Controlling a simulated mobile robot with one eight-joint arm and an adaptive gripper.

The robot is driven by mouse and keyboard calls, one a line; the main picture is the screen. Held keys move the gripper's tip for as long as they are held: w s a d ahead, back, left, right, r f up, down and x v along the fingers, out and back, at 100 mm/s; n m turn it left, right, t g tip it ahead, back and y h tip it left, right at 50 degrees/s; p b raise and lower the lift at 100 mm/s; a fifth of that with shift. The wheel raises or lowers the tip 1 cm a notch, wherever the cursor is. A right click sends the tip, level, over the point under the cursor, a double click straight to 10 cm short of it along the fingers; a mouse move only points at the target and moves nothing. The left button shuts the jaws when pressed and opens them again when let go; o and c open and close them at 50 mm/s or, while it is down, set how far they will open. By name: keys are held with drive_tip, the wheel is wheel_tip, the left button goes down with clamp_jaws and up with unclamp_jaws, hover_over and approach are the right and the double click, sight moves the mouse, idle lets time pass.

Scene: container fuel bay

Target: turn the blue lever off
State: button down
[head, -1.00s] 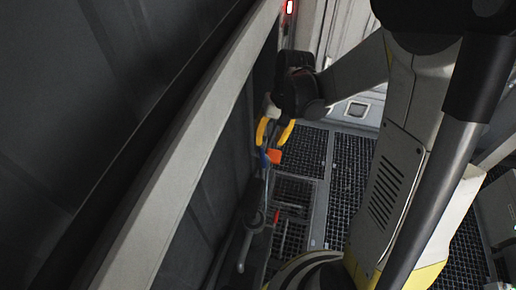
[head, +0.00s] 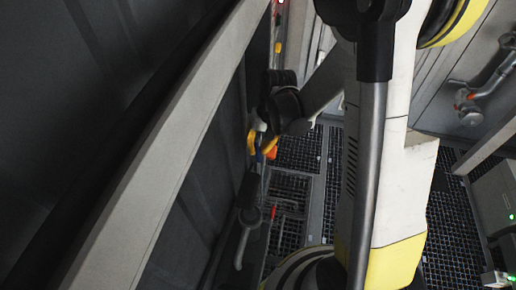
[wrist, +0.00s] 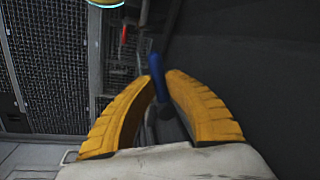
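The blue lever (wrist: 157,78) stands between the two yellow fingers of my gripper (wrist: 162,84) in the wrist view. The fingertips lie close on both sides of it; I cannot tell whether both touch it. In the head view my gripper (head: 262,143) is beside the dark wall at the left. A small bit of blue lever (head: 260,156) shows just below the fingers, with an orange piece (head: 271,153) beside it. The lever's base is mostly hidden by the fingers.
A grey handle (head: 246,240) on a dark fitting sits lower on the same wall. A red part (head: 273,212) is near it. A pale beam (head: 170,150) runs along the wall at the left. Dark grating (head: 298,150) covers the floor. Pipes (head: 485,80) are at the upper right.

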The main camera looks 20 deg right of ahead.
drive_tip(key=m, duration=0.1)
drive_tip(key=a+m+b, duration=0.1)
drive_tip(key=m, duration=0.1)
drive_tip(key=a+m+b, duration=0.1)
drive_tip(key=shift+w+m+t, duration=0.3)
drive_tip(key=shift+m+t, duration=0.1)
drive_tip(key=c, duration=1.4)
unclamp_jaws()
